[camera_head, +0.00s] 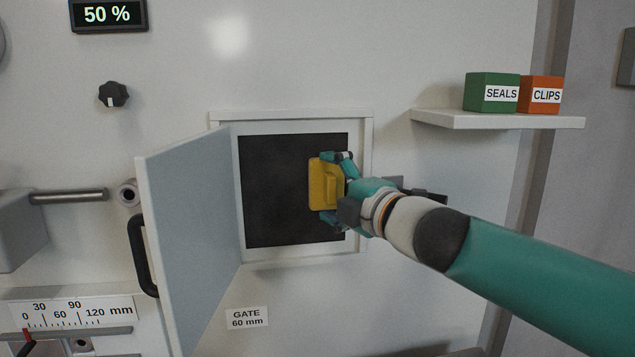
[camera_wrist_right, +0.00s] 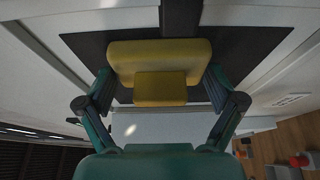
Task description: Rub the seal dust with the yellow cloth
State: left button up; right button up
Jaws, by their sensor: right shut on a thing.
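The yellow cloth (camera_head: 318,185) is a flat yellow pad with a raised block on its near side. My right gripper (camera_head: 341,188) is shut on it and holds it in front of the dark square panel (camera_head: 275,190) in the open hatch, toward its right side. The cloth also shows between the fingers in the right wrist view (camera_wrist_right: 160,60). I cannot tell whether it touches the panel. No separate patch of seal dust can be made out on the dark surface. My left gripper does not show.
The open hatch door (camera_head: 195,235) with a black handle (camera_head: 142,255) swings out on the left. A shelf (camera_head: 500,120) at right holds the green SEALS box (camera_head: 490,92) and orange CLIPS box (camera_head: 541,94). A knob (camera_head: 113,95) and a ruler scale (camera_head: 70,311) are at left.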

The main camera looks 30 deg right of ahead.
jog(key=shift+s+d, duration=0.1)
jog(key=shift+d, duration=0.1)
jog(key=shift+s+f, duration=0.1)
jog(key=shift+s, duration=0.05)
jog(key=shift+s+a+b, duration=0.15)
jog(key=shift+s+a, duration=0.15)
jog(key=shift+s, duration=0.55)
jog(key=shift+s+a+b, duration=0.15)
jog(key=shift+s+a, duration=0.1)
jog(key=shift+s, duration=0.6)
jog(key=shift+s+a+b, duration=0.15)
jog(key=shift+s+a, duration=0.15)
jog(key=shift+s, duration=0.55)
jog(key=shift+s+a, duration=0.2)
jog(key=shift+s, duration=0.55)
jog(key=shift+s+a, duration=0.2)
jog(key=shift+s, duration=0.5)
